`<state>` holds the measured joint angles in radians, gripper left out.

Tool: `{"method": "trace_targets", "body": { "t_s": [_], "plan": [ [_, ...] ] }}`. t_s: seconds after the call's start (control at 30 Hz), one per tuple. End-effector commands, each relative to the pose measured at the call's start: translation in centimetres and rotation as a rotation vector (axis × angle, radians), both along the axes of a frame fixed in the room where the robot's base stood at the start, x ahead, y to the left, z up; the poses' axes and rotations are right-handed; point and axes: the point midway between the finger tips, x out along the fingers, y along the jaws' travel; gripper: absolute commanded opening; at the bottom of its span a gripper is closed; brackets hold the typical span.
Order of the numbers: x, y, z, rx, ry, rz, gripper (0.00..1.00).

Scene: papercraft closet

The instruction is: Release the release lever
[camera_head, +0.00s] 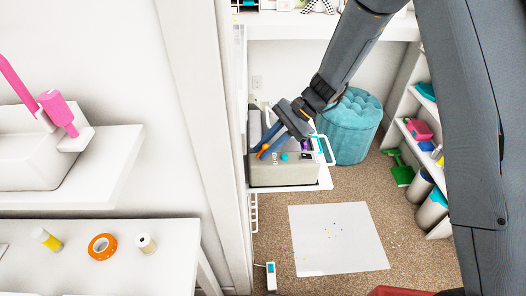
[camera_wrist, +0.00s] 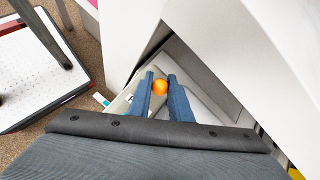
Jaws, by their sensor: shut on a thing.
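My gripper (camera_head: 265,146) reaches down over a grey box-shaped machine (camera_head: 285,176) in the head view. The lever's shaft below the knob is hidden. A small teal part (camera_head: 285,157) shows on the machine's top.
The machine stands on a white shelf (camera_head: 322,185). A teal tufted stool (camera_head: 348,128) is just behind it. White shelving (camera_head: 400,150) stands at the right. A white sheet (camera_head: 338,238) lies on the carpet. A white door frame (camera_head: 205,120) is at the left.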

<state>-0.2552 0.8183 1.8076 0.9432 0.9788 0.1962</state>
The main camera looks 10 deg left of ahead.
Motion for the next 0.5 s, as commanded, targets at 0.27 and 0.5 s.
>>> {"method": "trace_targets", "body": {
  "t_s": [0.27, 0.5],
  "plan": [
    [0.20, -0.46, -0.42, 0.101, 0.024, -0.002, 0.00],
    [0.17, -0.48, -0.32, 0.125, 0.029, -0.001, 0.00]
  ]
}}
